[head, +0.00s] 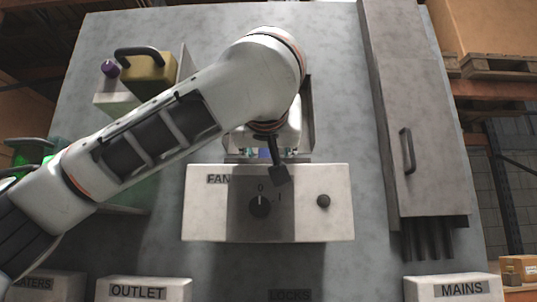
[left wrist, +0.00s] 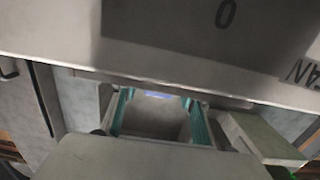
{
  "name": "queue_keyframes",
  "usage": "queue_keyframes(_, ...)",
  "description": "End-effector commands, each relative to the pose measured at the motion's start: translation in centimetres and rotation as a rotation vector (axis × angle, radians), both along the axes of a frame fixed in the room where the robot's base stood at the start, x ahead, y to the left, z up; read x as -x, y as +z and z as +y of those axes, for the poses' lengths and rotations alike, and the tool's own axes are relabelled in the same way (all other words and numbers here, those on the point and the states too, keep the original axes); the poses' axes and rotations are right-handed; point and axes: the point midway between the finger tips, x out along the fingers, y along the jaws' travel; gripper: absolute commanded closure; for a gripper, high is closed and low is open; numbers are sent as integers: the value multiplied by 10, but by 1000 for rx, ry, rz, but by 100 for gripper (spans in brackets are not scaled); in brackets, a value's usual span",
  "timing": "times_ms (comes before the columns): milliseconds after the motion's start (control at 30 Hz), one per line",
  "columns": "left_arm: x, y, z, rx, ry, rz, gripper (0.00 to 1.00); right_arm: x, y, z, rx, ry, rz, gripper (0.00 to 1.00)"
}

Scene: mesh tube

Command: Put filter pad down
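My left arm comes in from the left across the head view and bends down behind the white FAN box (head: 225,220). Its wrist end (head: 268,127) is just above that box; the gripper fingers are hidden there. In the left wrist view the FAN box (left wrist: 60,28) fills the top, upside down. Below it is an open recess (left wrist: 155,115) with teal strips along both sides. A pale grey flat piece (left wrist: 150,160) fills the bottom; I cannot tell whether it is the filter pad or part of something else. No filter pad is clearly identifiable. My right gripper is not in view.
A tall grey duct with a handle (head: 407,150) stands on the right. OUTLET (head: 140,290) and MAINS (head: 452,290) boxes line the bottom. Bare panel lies right of the FAN box.

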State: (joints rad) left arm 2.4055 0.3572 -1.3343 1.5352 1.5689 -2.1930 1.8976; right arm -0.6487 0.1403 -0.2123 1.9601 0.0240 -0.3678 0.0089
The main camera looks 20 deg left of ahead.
Motion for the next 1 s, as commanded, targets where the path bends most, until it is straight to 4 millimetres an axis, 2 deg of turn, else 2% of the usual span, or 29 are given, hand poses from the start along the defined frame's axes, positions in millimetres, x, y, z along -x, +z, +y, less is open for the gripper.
queue_keyframes(233,2,6,-1,-1,-1,-2,57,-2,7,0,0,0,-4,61)
queue_keyframes(367,23,1,-8,-1,-2,-2,57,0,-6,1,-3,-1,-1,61)
queue_keyframes(600,71,4,-21,-2,0,-2,57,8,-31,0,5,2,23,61)
queue_keyframes(800,100,8,-29,-2,1,-2,57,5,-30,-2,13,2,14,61)
queue_keyframes(1000,113,9,-33,0,1,-1,57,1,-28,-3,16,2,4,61)
